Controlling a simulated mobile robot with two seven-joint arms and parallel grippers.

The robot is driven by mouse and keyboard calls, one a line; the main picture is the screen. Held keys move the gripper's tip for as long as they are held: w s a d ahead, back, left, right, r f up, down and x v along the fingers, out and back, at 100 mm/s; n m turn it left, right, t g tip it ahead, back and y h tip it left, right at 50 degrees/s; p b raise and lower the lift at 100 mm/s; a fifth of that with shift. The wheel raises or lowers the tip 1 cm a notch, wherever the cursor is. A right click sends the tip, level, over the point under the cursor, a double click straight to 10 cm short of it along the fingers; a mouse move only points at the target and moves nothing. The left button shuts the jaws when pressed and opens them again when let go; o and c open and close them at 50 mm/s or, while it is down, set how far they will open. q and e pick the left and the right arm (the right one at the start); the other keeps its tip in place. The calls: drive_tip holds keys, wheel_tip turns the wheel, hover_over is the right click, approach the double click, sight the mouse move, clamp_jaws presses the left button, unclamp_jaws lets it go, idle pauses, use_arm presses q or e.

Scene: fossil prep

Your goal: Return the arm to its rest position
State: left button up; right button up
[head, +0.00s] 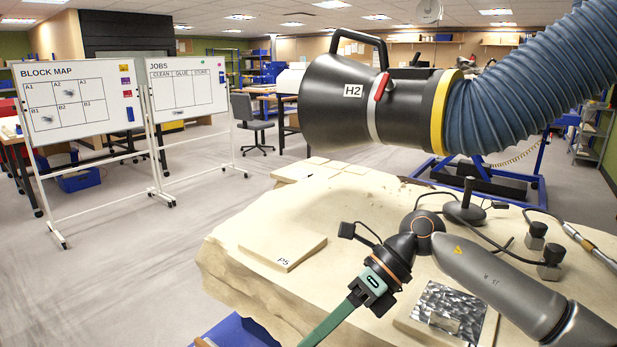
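A grey arm link of mine (490,275) comes in from the lower right, low over the pale stone block (225,262). It bends at a dark round joint, and a black wrist with an orange ring points down-left. At its end is my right gripper (369,291), with a long teal-green strip running from it to the bottom edge. I cannot tell whether the fingers are open or shut, or whether the strip is held. My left gripper is not in view.
An extraction hood labelled H2 (335,110) with a blue hose (520,100) hangs above the block. A P5 slab (283,247) and a silvery textured plate (440,300) lie on the block. Cables and small black-topped pieces (536,235) sit at right. Whiteboards (75,95) stand left; open floor lies between.

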drive_tip(key=s+a+r+m+t+y+p, duration=0.1)
drive_tip(key=s+a+r+m+t+y, duration=0.15)
drive_tip(key=a+m+y, duration=0.75)
drive_tip(key=w+d+f+m+t+h+p, duration=0.15)
drive_tip(key=d+f+m+t+h, duration=0.5)
drive_tip(key=m, duration=0.65)
drive_tip(key=w+d+f+m+t+h, duration=0.35)
drive_tip(key=d+f+m+t, duration=0.55)
drive_tip(key=m+t, duration=0.35)
drive_tip(key=s+d+f+m+g+h, duration=0.3)
drive_tip(key=s+d+f+m+g, duration=0.1)
drive_tip(key=s+f, duration=0.5)
drive_tip(key=s+d+f+m+g+h+p, duration=0.1)
drive_tip(key=s+d+f+m+g+h, duration=0.3)
drive_tip(key=s+f, duration=0.5)
wheel_tip(320, 180, down, 2)
drive_tip(key=shift+s+d+f+m, duration=0.1)
drive_tip(key=shift+s+d+m, duration=0.25)
drive_tip(key=shift+d+m, duration=0.7)
